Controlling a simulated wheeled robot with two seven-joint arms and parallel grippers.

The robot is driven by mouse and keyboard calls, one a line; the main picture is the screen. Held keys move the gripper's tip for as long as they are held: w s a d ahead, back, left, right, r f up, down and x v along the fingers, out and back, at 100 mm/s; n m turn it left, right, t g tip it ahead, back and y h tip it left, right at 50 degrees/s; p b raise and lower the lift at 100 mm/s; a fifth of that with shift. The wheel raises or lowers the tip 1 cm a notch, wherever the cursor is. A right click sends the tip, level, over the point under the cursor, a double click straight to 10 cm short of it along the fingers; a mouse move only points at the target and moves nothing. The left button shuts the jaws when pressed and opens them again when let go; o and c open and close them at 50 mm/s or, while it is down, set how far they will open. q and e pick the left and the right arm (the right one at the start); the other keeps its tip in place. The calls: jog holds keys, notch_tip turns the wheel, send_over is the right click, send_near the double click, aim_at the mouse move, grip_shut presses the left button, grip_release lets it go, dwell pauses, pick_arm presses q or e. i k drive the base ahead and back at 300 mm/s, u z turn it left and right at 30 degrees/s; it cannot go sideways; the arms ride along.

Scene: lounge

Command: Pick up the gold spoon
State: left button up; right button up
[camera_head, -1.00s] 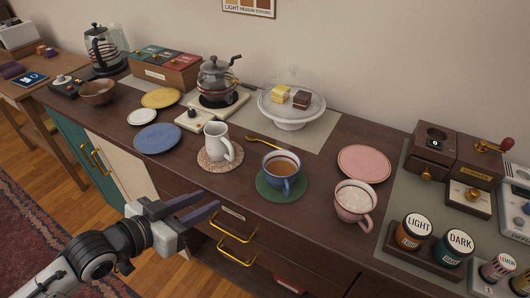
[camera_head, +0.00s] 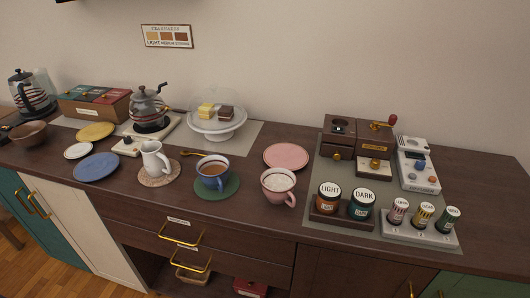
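The gold spoon (camera_head: 192,153) lies on the dark wooden counter (camera_head: 240,215), behind the gap between the white milk pitcher (camera_head: 155,158) and the blue cup of tea (camera_head: 213,173). Part of the spoon seems hidden by the blue cup. The cake stand (camera_head: 217,126) stands just behind the spoon. Neither of my grippers shows in the head view now.
The blue cup is on a green coaster (camera_head: 229,189) and the pitcher on a woven one. A pink cup (camera_head: 278,186) and pink plate (camera_head: 286,155) are to the right. Kettle (camera_head: 148,108) and plates are left. Jars and a grinder (camera_head: 371,144) fill the right side.

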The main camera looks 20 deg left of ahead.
aim_at(186, 153)
jog(key=z, duration=3)
jog(key=k, duration=2.3)
jog(key=u, duration=1.4)
jog(key=i, duration=0.15)
jog(key=u, duration=0.1)
